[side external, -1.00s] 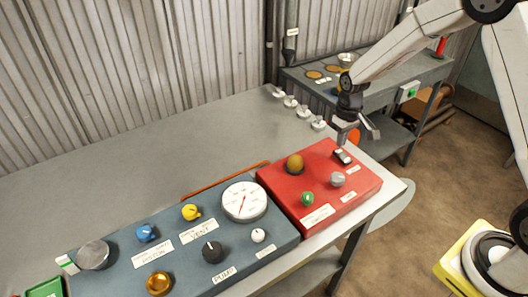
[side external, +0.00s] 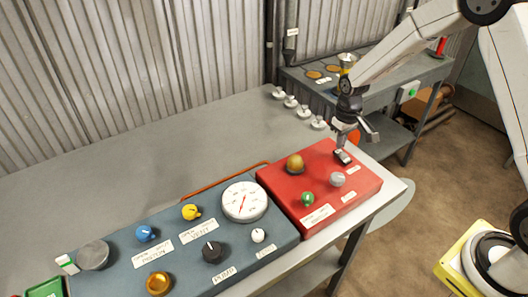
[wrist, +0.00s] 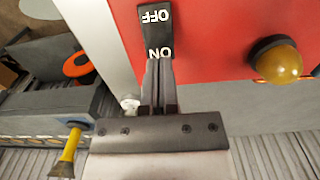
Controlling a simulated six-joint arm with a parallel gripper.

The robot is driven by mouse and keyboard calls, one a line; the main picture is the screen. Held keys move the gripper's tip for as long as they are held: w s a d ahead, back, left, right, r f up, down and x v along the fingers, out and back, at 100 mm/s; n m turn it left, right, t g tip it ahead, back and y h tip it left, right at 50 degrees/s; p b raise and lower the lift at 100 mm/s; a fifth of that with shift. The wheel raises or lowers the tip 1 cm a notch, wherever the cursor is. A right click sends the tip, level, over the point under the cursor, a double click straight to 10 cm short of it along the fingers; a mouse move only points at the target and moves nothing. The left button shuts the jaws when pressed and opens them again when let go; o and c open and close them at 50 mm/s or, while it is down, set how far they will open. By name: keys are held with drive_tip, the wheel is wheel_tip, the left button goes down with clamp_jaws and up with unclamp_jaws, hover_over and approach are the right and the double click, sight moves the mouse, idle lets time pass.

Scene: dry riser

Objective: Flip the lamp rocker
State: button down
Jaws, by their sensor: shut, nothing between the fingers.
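The lamp rocker (side external: 342,158) is a small black switch at the far right corner of the red panel (side external: 359,189). In the wrist view the rocker (wrist: 155,28) shows upside-down white OFF and ON lettering. My gripper (side external: 341,149) is shut and empty, right above the rocker's far end. In the wrist view my gripper's fingertips (wrist: 159,66) meet the ON end and cover part of it. I cannot tell whether they touch or press it.

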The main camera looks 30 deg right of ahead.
sight(340, 155)
drive_tip(key=shift+f, duration=0.95)
idle(0.8)
drive_tip(key=shift+r, duration=3.5)
drive_tip(key=shift+s+a+r, duration=0.25)
drive_tip(key=shift+s+a, duration=0.05)
drive_tip(key=shift+s, duration=0.2)
drive_tip(key=s+a+r+t, duration=0.1)
drive_tip(key=s+a, duration=0.2)
drive_tip(key=s, duration=0.4)
drive_tip(key=s+a+t, duration=0.1)
drive_tip(key=s+a, duration=0.2)
drive_tip(key=s, duration=0.5)
drive_tip(key=shift+s+r+t, duration=0.2)
drive_tip(key=shift+r+t, duration=0.1)
drive_tip(key=shift+r, duration=0.05)
